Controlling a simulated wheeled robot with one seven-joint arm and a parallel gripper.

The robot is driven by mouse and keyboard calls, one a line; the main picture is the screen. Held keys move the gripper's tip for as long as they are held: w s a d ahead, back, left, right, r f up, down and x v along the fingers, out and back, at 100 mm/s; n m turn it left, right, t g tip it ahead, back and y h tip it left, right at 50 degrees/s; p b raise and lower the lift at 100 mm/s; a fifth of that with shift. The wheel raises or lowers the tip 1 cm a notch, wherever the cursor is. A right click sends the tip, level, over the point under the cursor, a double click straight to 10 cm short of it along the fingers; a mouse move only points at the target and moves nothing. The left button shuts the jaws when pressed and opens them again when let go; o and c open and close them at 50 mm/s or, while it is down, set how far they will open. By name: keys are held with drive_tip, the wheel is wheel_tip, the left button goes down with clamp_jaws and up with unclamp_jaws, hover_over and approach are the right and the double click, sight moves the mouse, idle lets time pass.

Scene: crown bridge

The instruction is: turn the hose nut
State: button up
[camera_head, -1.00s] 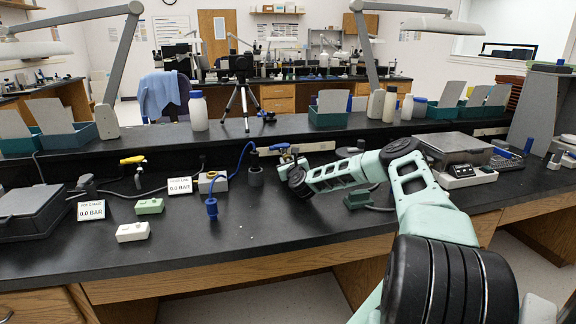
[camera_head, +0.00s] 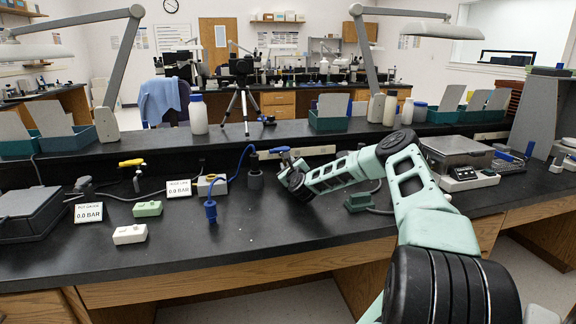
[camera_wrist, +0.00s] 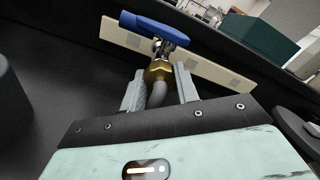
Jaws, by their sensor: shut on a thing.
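The brass hose nut (camera_wrist: 157,73) sits below a valve with a blue handle (camera_wrist: 155,28) in the wrist view. A grey hose (camera_wrist: 157,95) runs from the nut back between the fingers. My gripper (camera_wrist: 161,78) is shut on the nut, one finger on each side. In the head view the blue handle (camera_head: 279,150) shows at the back of the bench. There my own wrist hides the nut and most of the fingers.
A yellow-handled valve (camera_head: 133,163) and pressure signs (camera_head: 88,213) are further left. The front middle bench is clear.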

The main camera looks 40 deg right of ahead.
drive_tip(key=o, duration=1)
drive_tip(key=v, duration=1.7)
drive_tip(key=shift+s+a, duration=0.15)
drive_tip(key=shift+a, duration=0.1)
